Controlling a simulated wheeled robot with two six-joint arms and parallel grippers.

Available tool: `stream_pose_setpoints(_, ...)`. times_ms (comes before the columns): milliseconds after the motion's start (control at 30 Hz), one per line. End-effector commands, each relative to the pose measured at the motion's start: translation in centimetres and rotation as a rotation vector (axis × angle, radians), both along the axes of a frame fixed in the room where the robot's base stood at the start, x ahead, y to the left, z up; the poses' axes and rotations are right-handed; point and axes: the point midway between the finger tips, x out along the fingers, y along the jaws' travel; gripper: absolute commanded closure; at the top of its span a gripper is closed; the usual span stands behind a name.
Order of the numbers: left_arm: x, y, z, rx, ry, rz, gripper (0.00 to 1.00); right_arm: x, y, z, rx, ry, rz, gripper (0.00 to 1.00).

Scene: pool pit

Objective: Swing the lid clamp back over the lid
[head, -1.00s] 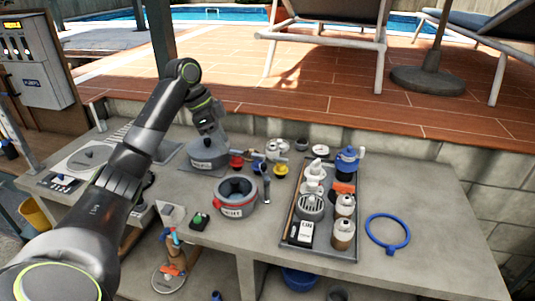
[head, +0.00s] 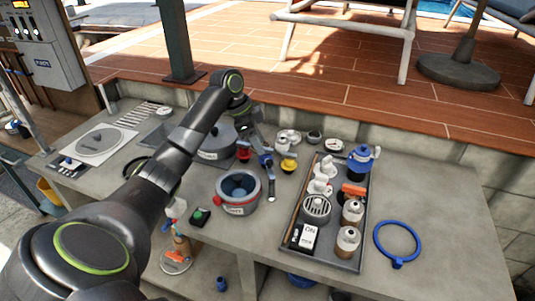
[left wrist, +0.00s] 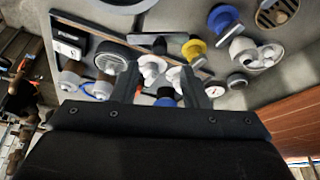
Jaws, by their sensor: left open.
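A round grey pot (head: 238,192) with a red band stands mid-bench, its top open with a bluish inside. A grey dome-shaped lid (head: 216,152) sits behind it, partly hidden by my left arm. A short grey lever (head: 269,190) stands beside the pot's right side; it may be the lid clamp, but I cannot tell for sure. My left gripper (head: 262,150) is over the valves right of the grey dome. In the left wrist view the jaws (left wrist: 160,88) are open, with white fittings (left wrist: 152,70) showing between them. My right gripper is out of view.
A dark tray (head: 285,240) with fittings lies right of the pot. A yellow valve (head: 289,162) and a red one (head: 243,153) stand close to my left gripper. A blue ring (head: 417,243) lies at right. The bench's right end is otherwise clear.

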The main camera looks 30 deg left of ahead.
Motion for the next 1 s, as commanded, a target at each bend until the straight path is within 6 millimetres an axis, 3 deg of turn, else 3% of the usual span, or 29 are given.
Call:
stream_pose_setpoints(200,0.9,-1.4,-3.9,-0.002,0.003,-0.001,0.59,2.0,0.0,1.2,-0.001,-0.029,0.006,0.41)
stream_pose_setpoints(333,1.3,-1.9,-5.3,-0.001,0.001,-0.001,0.59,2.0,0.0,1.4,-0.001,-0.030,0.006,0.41)
stream_pose_setpoints(767,1.5,-2.1,-6.4,0.002,0.000,-0.001,0.59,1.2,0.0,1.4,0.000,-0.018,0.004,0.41)
stream_pose_setpoints(1000,1.5,-2.1,-6.3,0.002,0.000,-0.001,0.91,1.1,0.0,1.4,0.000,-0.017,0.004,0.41)
